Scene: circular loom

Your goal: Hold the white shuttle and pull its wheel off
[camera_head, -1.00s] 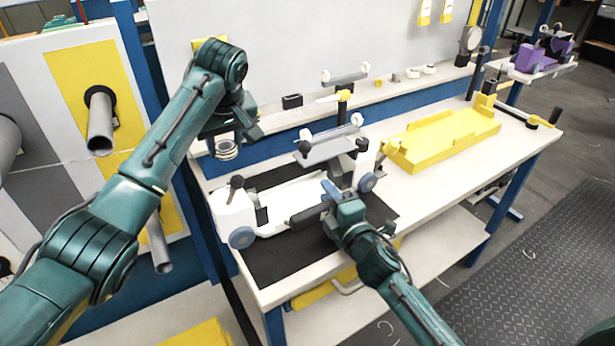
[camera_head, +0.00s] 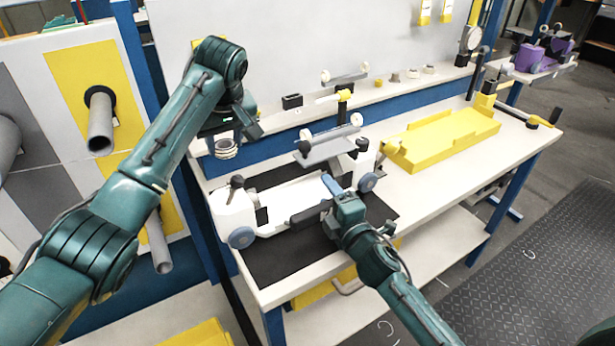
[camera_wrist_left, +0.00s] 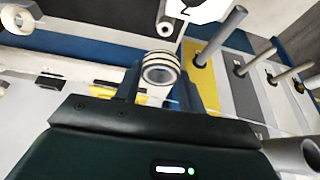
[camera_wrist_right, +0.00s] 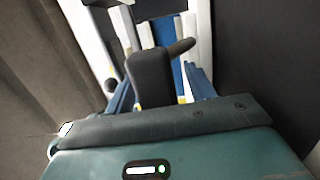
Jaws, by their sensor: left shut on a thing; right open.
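The white shuttle (camera_head: 291,193) lies on a black mat on the bench, with a blue-grey wheel at its left end (camera_head: 242,237) and another at its right end (camera_head: 367,182). A dark bar-shaped handle (camera_head: 309,215) is at its near side. My right gripper (camera_head: 328,196) is open at this handle; in the right wrist view the handle (camera_wrist_right: 150,78) stands between its fingers, contact unclear. My left gripper (camera_head: 228,134) is shut on a round piece with white and dark rings (camera_head: 226,150), held above the bench's back left; it also shows in the left wrist view (camera_wrist_left: 160,68).
A grey bar with white rollers (camera_head: 330,146) is behind the shuttle. A yellow block tray (camera_head: 440,142) is to the right on the bench. A board with grey pegs (camera_head: 100,125) stands at left. Bare bench lies right of the shuttle.

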